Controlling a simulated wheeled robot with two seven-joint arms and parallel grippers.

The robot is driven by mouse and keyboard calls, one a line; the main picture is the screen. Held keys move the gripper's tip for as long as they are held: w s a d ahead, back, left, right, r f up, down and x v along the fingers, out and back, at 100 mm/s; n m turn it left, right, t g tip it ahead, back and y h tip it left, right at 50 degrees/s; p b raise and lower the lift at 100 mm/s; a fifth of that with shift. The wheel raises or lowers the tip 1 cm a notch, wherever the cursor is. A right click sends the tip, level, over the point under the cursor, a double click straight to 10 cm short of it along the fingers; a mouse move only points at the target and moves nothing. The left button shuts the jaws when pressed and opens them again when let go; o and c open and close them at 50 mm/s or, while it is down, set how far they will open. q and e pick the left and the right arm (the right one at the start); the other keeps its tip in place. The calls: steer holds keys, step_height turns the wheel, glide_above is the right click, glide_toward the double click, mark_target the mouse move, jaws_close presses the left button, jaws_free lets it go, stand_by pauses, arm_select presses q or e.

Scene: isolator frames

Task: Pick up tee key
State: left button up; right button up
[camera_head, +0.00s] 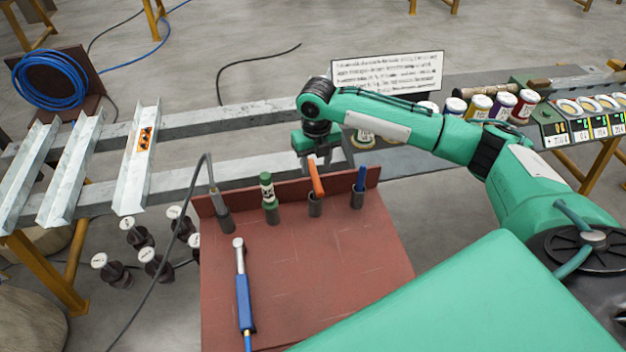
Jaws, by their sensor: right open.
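My right gripper (316,152) reaches in from the right and hangs over the back edge of the red-brown board. It is open. Directly below it, an orange-handled tool (316,180) stands slightly tilted in a dark holder; its upper end is at the gripper's fingers, and I cannot tell whether they touch. A blue-handled tool (361,178) stands in a holder to its right. No T-shaped handle shows clearly, so I cannot tell which tool is the tee key. My left gripper is not in view.
The red-brown board (320,260) also holds a green bottle-like tool (268,190), a corded tool (217,200) and a lying blue-handled wrench (243,290). Metal channels (70,170) lie at left. Jars (480,107) and a sign (385,72) stand behind my arm. The board's middle is clear.

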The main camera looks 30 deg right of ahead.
mark_target(316, 175)
step_height(316, 175, down, 4)
steer(key=shift+f+p, duration=0.1)
steer(key=shift+p, duration=0.3)
steer(key=shift+w+f, duration=0.1)
steer(key=shift+f, duration=0.1)
step_height(316, 175, down, 2)
steer(key=shift+w+f+p, duration=0.1)
steer(key=shift+f+p, duration=0.15)
steer(key=shift+p, duration=0.75)
step_height(316, 175, down, 2)
steer(key=shift+f, duration=0.35)
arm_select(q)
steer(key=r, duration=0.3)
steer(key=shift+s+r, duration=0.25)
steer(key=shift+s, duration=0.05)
arm_select(e)
jaws_close()
